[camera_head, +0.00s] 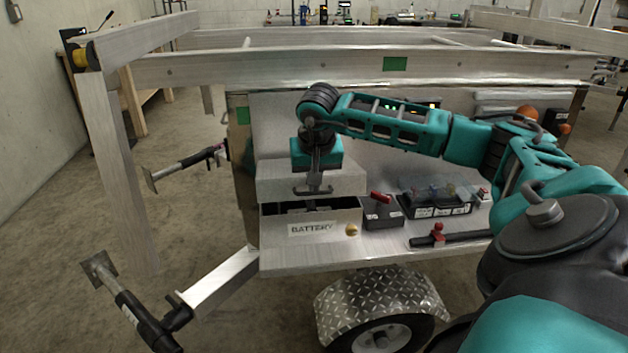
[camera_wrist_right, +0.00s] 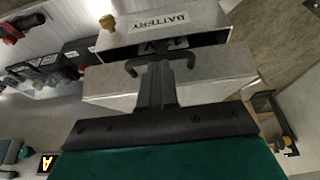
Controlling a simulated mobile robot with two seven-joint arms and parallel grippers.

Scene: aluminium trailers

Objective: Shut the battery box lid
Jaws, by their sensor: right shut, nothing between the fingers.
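The battery box (camera_head: 275,232) is a grey metal box on the trailer shelf, with a BATTERY label and a brass knob on its front. Its lid (camera_head: 275,180) stands raised, and a dark opening shows between lid and box. The lid's dark handle (camera_head: 300,191) is at its front edge. My right gripper (camera_head: 315,188) points down at the handle, shut and empty; contact is hard to judge. In the right wrist view, the shut fingers (camera_wrist_right: 158,70) overlap the middle of the handle (camera_wrist_right: 131,68), with the lid (camera_wrist_right: 215,78) behind and the box (camera_wrist_right: 205,18) beyond. My left gripper is not in view.
Right of the box are a black unit with a red switch (camera_head: 382,212) and several batteries (camera_head: 437,203). A black bar with a red clamp (camera_head: 450,239) lies on the shelf (camera_head: 330,256). An aluminium frame rail (camera_head: 300,66) crosses behind my arm.

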